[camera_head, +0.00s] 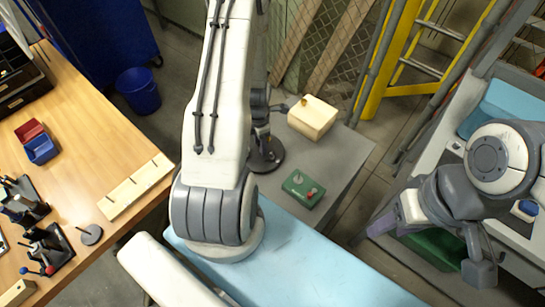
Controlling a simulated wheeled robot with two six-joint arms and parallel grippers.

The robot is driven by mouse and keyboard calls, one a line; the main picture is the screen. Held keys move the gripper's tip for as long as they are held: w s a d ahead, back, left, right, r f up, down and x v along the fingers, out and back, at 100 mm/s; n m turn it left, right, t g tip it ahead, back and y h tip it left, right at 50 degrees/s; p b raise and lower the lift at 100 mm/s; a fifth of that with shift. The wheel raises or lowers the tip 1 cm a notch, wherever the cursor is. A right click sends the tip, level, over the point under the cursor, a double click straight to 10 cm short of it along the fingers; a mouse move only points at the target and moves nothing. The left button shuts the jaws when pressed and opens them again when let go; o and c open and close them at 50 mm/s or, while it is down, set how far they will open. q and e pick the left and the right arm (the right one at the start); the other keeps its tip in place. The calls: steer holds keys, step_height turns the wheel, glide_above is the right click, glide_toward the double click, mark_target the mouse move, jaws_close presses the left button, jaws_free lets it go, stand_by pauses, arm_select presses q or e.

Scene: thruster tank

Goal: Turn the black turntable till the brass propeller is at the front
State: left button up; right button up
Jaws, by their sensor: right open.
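The black turntable (270,160) stands at the left of a grey bench top (347,165), mostly hidden behind my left arm. Only its right rim and part of its upper side show. I cannot make out the brass propeller or which way it faces. My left gripper (262,115) seems to be the dark grey part just above the turntable, beside my white arm. Its fingers are not clear, nor whether it touches anything. My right gripper (482,258) is open and empty at the far right, well away from the turntable, pointing down.
A cream block with a dark knob (312,118) and a green box with a red knob (303,188) stand right of the turntable. A light blue surface (310,258) lies in front. A wooden table (95,135) is at left, a yellow ladder (392,60) behind.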

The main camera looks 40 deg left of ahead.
arm_select(q)
jaws_close()
steer(key=shift+n, duration=1.7)
steer(key=shift+n+p, duration=0.35)
steer(key=shift+n, duration=1.45)
steer(key=shift+r+n+p, duration=0.1)
steer(key=shift+n+p, duration=0.2)
steer(key=shift+n, duration=0.8)
steer(key=shift+w+n+p, duration=0.15)
steer(key=shift+n+p, duration=0.35)
steer(key=shift+p, duration=1.7)
